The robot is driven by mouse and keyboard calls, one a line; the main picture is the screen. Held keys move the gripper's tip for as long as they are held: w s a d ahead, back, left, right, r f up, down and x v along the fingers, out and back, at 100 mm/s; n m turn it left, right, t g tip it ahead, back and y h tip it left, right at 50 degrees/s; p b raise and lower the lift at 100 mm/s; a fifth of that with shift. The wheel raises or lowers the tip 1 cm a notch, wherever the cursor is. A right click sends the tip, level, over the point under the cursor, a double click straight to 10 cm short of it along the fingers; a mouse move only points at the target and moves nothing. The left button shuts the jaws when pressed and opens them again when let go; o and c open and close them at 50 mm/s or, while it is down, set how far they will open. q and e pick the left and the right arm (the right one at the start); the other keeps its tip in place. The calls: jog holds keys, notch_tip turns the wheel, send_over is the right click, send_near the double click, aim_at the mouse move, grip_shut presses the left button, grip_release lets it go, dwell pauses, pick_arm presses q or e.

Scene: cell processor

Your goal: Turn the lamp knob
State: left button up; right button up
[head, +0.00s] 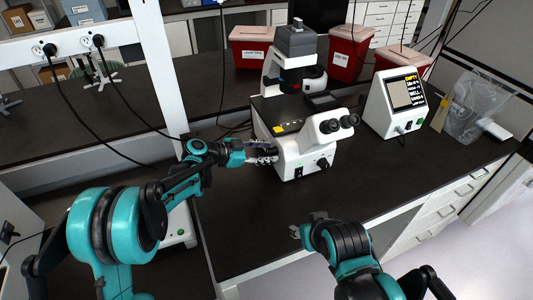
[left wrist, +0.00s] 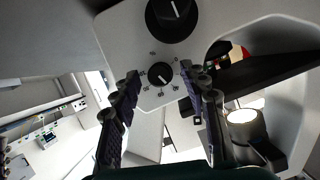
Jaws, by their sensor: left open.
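The white microscope (head: 297,150) stands on the black bench. My left gripper (head: 264,156) is at the left side of its base. In the left wrist view a small black knob (left wrist: 160,73) with a white pointer line and a printed scale around it sits on the microscope's white side. The left gripper's two fingers are open on either side of this knob, with a visible space between them. I cannot tell whether a fingertip touches it. In the head view this knob is hidden. My right gripper (head: 307,226) is near the bench's front edge, away from the microscope; its jaw opening is unclear.
A larger black knob (left wrist: 172,16) is just above the small one. A display box (head: 396,102) and a clear plastic bag (head: 474,108) stand to the right of the microscope. Red bins (head: 251,49) stand behind. Bare bench (head: 235,215) lies in front.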

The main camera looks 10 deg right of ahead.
pick_arm(q)
jog(key=shift+d, duration=0.15)
grip_shut()
jog(key=shift+w+n+g, duration=0.1)
jog(key=shift+n+g, duration=0.2)
jog(key=n+g, duration=0.1)
jog(key=n, duration=0.1)
jog(key=shift+w+f+n+g+h, duration=0.1)
jog(key=shift+w+n+g+h, duration=0.05)
jog(key=shift+n+g+h, duration=0.2)
jog(key=n+g+h+b, duration=0.1)
jog(key=n, duration=0.2)
jog(key=n+g+h+b, duration=0.1)
jog(key=n+g, duration=0.1)
jog(key=n, duration=0.1)
jog(key=n+g+h+b, duration=0.1)
jog(key=n, duration=0.2)
jog(key=shift+w+f+n+g, duration=0.3)
jog(key=shift+n+g, duration=0.05)
dwell(0.5)
